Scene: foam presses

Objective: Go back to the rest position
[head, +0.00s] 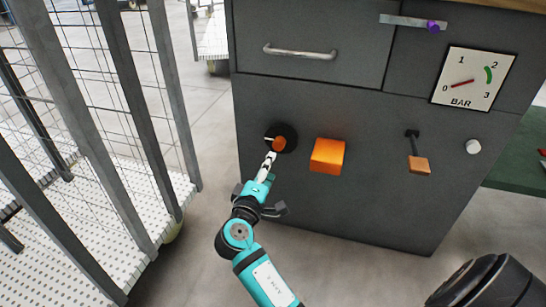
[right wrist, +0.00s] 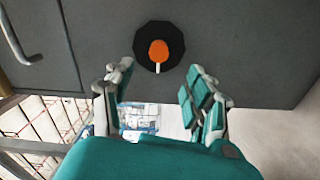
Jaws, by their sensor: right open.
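My right gripper (head: 268,168) is in front of the dark grey press cabinet (head: 370,215), close to the orange rotary knob (head: 279,144) on its black disc. In the right wrist view my right gripper (right wrist: 160,72) has its fingers spread wide with nothing between them. The orange knob (right wrist: 158,50) appears beyond the fingertips, apart from them, and its white mark points down in that view. In the head view the mark points left. My left gripper is in neither view.
Right of the knob are an orange block (head: 327,156), a lever with an orange end (head: 418,164) hanging down, and a white button (head: 473,147). The gauge (head: 473,78) needle points near 0. A drawer handle (head: 300,52) is above.

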